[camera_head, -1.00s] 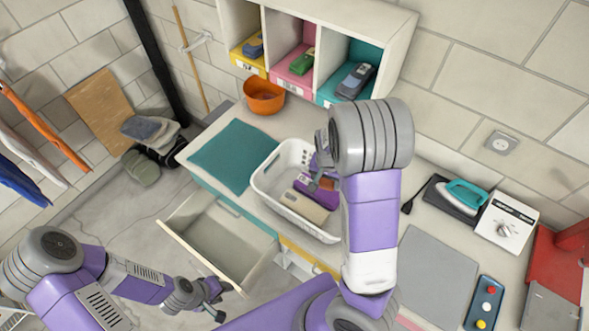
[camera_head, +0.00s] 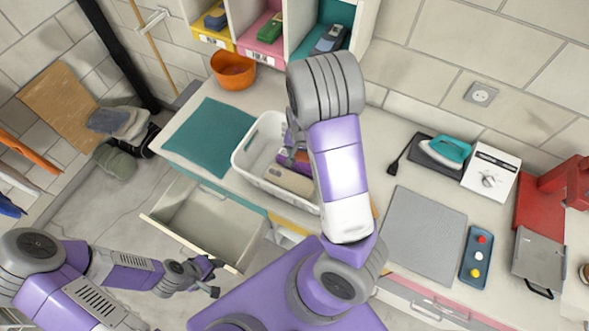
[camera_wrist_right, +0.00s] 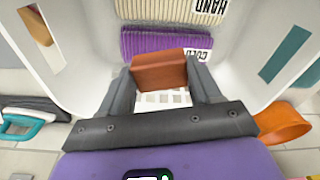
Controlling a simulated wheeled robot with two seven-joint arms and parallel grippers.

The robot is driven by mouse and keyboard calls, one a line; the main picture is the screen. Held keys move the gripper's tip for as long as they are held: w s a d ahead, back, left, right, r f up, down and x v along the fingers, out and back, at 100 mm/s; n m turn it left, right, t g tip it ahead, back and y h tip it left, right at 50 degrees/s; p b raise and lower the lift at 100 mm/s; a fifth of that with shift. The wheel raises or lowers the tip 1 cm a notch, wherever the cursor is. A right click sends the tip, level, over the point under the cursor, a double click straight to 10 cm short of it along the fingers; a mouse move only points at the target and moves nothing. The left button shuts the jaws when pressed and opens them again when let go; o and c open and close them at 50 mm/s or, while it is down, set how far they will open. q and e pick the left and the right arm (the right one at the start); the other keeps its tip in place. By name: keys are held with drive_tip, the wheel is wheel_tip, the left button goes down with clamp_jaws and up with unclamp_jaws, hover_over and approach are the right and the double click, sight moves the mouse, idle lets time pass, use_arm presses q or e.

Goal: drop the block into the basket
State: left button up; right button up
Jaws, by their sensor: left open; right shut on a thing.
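The block (camera_wrist_right: 158,72), reddish-brown, is clamped between the fingertips of my right gripper (camera_wrist_right: 160,85) in the right wrist view. My right gripper, also in the head view (camera_head: 297,156), is over the white basket (camera_head: 246,148). The basket's walls (camera_wrist_right: 85,45) rise on both sides in the wrist view. A purple folded item marked COLD (camera_wrist_right: 165,42) and a beige one marked HAND (camera_wrist_right: 185,10) lie inside; the beige one (camera_head: 290,180) shows in the head view. The block is hard to make out there. My left gripper (camera_head: 208,277) is open and empty, low by the open drawer.
The open drawer (camera_head: 207,222) juts out below the basket. A teal mat (camera_head: 209,138) and orange bowl (camera_head: 233,70) are left of it. Cubbies (camera_head: 275,30) stand behind. An iron (camera_head: 445,150), grey mat (camera_head: 425,232) and button panel (camera_head: 477,257) are at right.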

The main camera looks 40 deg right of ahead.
drive_tip(key=o, duration=1.1)
drive_tip(key=r, duration=0.2)
drive_tip(key=r+p, duration=0.1)
drive_tip(key=r, duration=0.2)
drive_tip(key=r+p, duration=0.1)
drive_tip(key=r, duration=0.1)
drive_tip(key=shift+s+a+r, duration=0.25)
drive_tip(key=shift+a+r, duration=0.05)
